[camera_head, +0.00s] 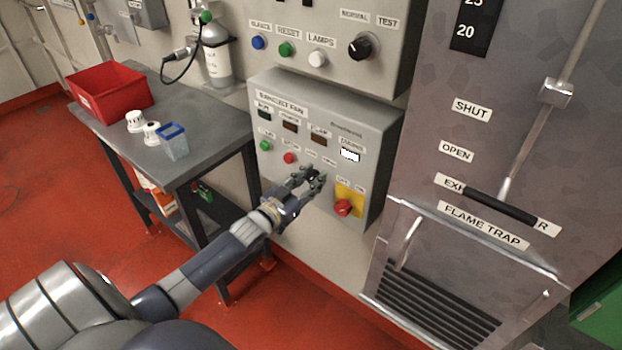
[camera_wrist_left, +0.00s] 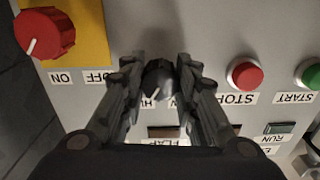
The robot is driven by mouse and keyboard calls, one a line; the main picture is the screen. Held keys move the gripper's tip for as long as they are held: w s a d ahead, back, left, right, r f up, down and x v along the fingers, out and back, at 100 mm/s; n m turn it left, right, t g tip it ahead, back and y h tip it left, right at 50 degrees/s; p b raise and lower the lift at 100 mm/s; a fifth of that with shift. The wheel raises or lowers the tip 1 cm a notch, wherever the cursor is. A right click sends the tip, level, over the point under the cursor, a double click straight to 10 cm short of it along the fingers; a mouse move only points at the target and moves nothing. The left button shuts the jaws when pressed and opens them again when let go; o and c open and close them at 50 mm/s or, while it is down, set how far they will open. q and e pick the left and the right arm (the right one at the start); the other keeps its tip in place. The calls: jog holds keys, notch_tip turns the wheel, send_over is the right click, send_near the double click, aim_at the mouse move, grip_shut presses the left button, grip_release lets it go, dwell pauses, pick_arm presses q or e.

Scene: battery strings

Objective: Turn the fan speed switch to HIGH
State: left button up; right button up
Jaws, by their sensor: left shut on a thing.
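The fan speed switch is a black rotary knob (camera_wrist_left: 158,80) on the grey exhaust fan panel (camera_head: 277,92). In the left wrist view it sits between the two fingers of my left gripper (camera_wrist_left: 158,78), which is shut on it. Labels beside the knob are partly covered by the fingers, and I cannot tell for sure which one its white pointer line marks. In the head view my left gripper (camera_head: 312,180) reaches the panel's lower middle and hides most of the knob. My right gripper is not in view.
A red rotary switch on a yellow plate (camera_head: 349,194) is right of my gripper. The red stop button (camera_head: 289,158) and green start button (camera_head: 266,145) are to its left. A grey table (camera_head: 205,150) with a red bin (camera_head: 110,92) stands left. The flame trap cabinet (camera_head: 450,180) is right.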

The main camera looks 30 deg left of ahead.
pick_arm(q)
jog(key=o, duration=1.1)
jog(key=shift+s, duration=0.1)
jog(key=s, duration=0.7)
jog(key=s+a, duration=0.1)
jog(key=s, duration=0.3)
jog(key=shift+s, duration=0.35)
jog(key=shift+f, duration=0.1)
